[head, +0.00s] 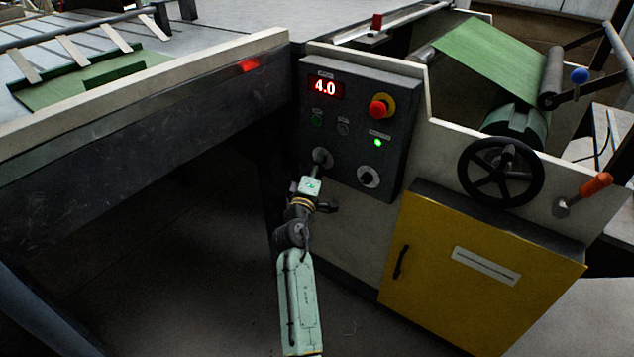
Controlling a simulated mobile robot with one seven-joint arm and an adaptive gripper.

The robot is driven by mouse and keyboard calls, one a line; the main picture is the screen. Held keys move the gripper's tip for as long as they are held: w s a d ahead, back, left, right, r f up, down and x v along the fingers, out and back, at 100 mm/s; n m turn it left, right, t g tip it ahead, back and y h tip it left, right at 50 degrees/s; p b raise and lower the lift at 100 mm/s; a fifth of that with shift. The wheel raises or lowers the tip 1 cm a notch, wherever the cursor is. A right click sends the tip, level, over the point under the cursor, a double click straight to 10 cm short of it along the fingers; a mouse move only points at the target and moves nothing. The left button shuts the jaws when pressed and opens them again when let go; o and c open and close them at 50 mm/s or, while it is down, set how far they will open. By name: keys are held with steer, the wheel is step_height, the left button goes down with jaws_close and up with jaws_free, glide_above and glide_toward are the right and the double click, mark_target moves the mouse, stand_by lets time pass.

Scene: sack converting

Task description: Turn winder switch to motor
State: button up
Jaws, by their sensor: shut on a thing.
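A dark control panel (347,110) on the machine's side carries two rotary switches on its lower part. My gripper (318,169) reaches up from below to the left rotary switch (322,155) and is shut on its knob. The fingers and wrist partly cover that knob, so its pointing direction cannot be told. The right rotary switch (368,177) is free, to the right and slightly lower. The labels are too small to read, so I cannot tell which one is the winder switch.
The panel has a red display (325,88) reading 4.0, a red stop button (381,106) on yellow and a lit green lamp (378,142). A black handwheel (500,173) and yellow cabinet door (480,272) are at right. A long table edge (150,90) is at left.

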steer(key=m+h+b, duration=0.1)
steer(key=m+b, duration=0.1)
steer(key=b, duration=0.3)
steer(key=m+t+b, duration=0.1)
steer(key=m+b, duration=0.1)
steer(key=b, duration=0.3)
steer(key=m+h+b, duration=0.1)
steer(key=m+b, duration=0.1)
steer(key=b, duration=0.3)
steer(key=shift+a+f+m+h+b, duration=0.1)
steer(key=shift+f+m+h+b, duration=0.2)
steer(key=shift+f+b, duration=0.1)
steer(key=shift+r, duration=0.2)
steer(key=o, duration=1.2)
steer(key=shift+w, duration=0.1)
steer(key=shift+c, duration=0.2)
